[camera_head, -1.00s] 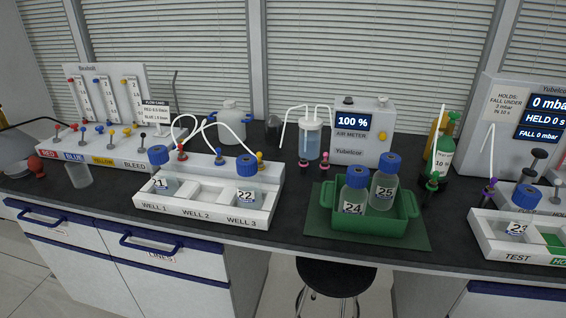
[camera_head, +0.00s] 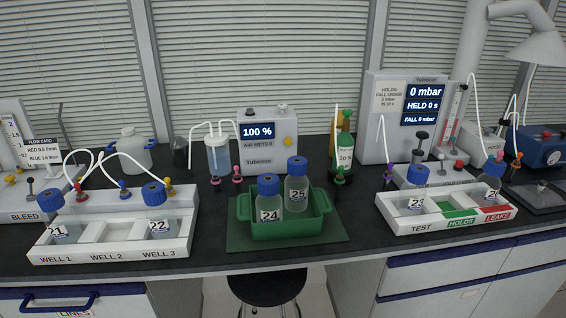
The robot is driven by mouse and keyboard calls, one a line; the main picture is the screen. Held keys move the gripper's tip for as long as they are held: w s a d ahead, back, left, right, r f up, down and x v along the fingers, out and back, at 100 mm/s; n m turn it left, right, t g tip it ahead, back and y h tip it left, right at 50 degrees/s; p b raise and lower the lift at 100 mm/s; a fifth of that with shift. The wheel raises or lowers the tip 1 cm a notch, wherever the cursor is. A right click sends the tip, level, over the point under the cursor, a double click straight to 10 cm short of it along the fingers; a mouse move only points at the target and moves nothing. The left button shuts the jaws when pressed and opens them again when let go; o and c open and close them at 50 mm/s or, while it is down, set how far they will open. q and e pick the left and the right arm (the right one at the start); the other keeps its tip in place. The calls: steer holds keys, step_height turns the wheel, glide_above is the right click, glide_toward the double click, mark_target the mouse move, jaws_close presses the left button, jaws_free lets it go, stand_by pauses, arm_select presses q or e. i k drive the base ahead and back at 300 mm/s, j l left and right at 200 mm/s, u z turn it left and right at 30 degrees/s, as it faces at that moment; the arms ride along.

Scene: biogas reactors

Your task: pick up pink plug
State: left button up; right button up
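Two small pink-topped plugs stand on the dark bench in front of the air meter. One pink plug (camera_head: 215,181) is below the clear wash bottle, and the other pink plug (camera_head: 238,174) is just right of it, near the meter's lower left corner. They are small, and their exact shades are hard to compare. Another pinkish-red knob (camera_head: 499,157) shows at the far right above a bottle in the test rack. Neither of my grippers is in view.
The air meter (camera_head: 269,141) stands behind the plugs. A green tray (camera_head: 286,228) with bottles 24 and 25 is in front and to the right. The well rack (camera_head: 114,247) is at left, the test rack (camera_head: 450,213) at right. Bare bench lies left of the tray.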

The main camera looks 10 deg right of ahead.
mark_target(500, 154)
steer(key=z, duration=1.75)
